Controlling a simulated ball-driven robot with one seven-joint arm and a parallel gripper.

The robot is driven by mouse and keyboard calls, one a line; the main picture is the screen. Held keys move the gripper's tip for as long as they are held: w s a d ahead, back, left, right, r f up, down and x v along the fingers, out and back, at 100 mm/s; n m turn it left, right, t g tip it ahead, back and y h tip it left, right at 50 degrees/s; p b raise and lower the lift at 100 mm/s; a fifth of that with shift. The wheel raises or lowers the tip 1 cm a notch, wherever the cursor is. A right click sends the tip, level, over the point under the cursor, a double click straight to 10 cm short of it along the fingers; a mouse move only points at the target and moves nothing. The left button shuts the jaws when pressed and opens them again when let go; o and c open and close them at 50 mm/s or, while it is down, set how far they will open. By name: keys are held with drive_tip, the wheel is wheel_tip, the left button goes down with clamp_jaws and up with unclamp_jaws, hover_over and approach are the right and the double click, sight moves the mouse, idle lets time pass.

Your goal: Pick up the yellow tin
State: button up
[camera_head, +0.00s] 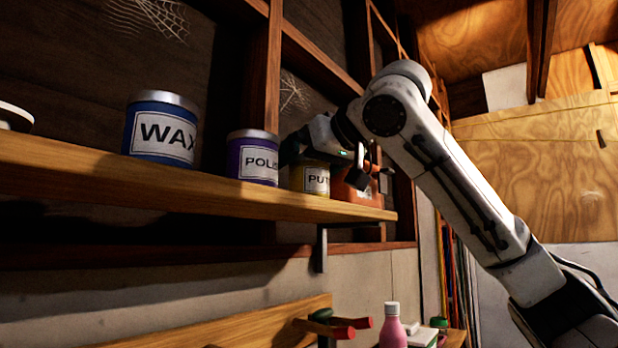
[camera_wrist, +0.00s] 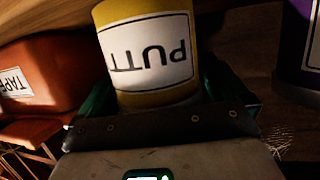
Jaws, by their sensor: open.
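The yellow tin (camera_head: 297,180), with a white label that starts "PUT", stands on the wooden shelf between a purple tin and an orange-red box. In the wrist view the yellow tin (camera_wrist: 150,98) appears upside down and close, between the two dark green fingers of my gripper (camera_wrist: 165,95). My gripper (camera_head: 325,155) is open and reaches in at the tin from the right, with its fingers on either side. The tin's upper part is hidden by the gripper in the head view. I cannot tell whether a finger touches it.
The purple "POLISH" tin (camera_head: 253,160) stands close on the left, and the blue "WAX" tin (camera_head: 160,128) farther left. The orange-red "TAPE" box (camera_wrist: 40,65) is close on the other side. The shelf (camera_head: 200,187) has wall uprights behind it. A pink bottle (camera_head: 392,328) stands below.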

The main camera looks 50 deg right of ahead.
drive_tip(key=c, duration=1)
drive_tip(key=shift+c, duration=0.6)
drive_tip(key=shift+r, duration=0.2)
